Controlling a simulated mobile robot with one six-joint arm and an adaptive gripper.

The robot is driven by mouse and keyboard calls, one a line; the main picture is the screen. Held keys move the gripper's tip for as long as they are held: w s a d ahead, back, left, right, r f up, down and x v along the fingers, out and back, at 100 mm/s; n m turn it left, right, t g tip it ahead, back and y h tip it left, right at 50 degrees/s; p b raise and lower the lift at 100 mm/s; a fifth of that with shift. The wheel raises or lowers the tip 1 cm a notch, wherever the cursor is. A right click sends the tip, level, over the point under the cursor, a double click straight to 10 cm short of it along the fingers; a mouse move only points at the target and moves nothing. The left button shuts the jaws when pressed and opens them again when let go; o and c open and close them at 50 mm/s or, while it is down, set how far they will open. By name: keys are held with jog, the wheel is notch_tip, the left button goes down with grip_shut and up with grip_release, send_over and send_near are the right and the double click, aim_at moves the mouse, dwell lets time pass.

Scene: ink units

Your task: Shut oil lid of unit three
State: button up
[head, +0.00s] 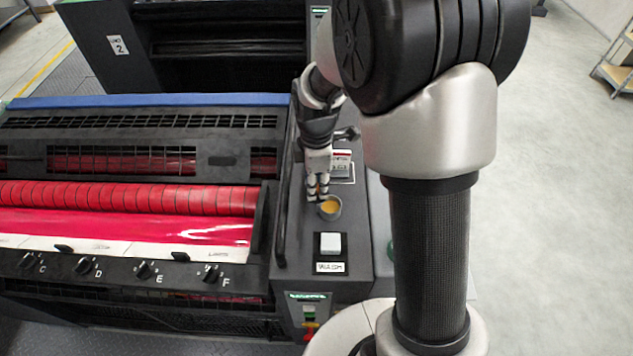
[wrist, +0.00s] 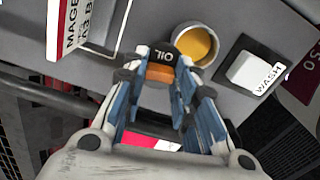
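The oil cup (head: 329,207) of this unit is open, with yellow oil inside; it also shows in the wrist view (wrist: 197,45). Its black lid marked OIL (wrist: 163,55), with an orange-brown face below the label, stands up beside the cup on the side nearer my gripper. My gripper (head: 318,190) points down at the cup's far edge in the head view. In the wrist view its fingertips (wrist: 163,65) stand apart, one on each side of the lid. I cannot tell whether they press on it. The lid is hidden behind the fingers in the head view.
A white WASH button (head: 330,243) lies just in front of the cup. A labelled plate (head: 342,165) sits behind it. Red rollers (head: 130,198) and a row of knobs C to F fill the left. A unit marked 2 (head: 118,45) stands behind.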

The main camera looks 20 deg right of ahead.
jog(key=c, duration=0.5)
jog(key=shift+d+m, duration=0.1)
jog(key=shift+m, duration=0.2)
jog(key=m, duration=0.3)
jog(key=d+m+p, duration=0.1)
jog(key=shift+s+m, duration=0.25)
jog(key=shift+m, duration=0.05)
jog(key=m, duration=0.3)
jog(key=d+m, duration=0.1)
jog(key=shift+s, duration=0.4)
jog(key=m, duration=0.3)
jog(key=s+m, duration=0.1)
jog(key=m, duration=0.2)
jog(key=shift+s+d+p, duration=0.15)
jog(key=shift+d+p, duration=0.05)
jog(key=shift+p, duration=0.15)
jog(key=m, duration=0.2)
jog(key=s+m, duration=0.1)
jog(key=m, duration=0.1)
jog(key=shift+s+a+m, duration=0.1)
jog(key=shift+m, duration=0.2)
jog(key=o, duration=1.1)
jog(key=shift+c, duration=0.2)
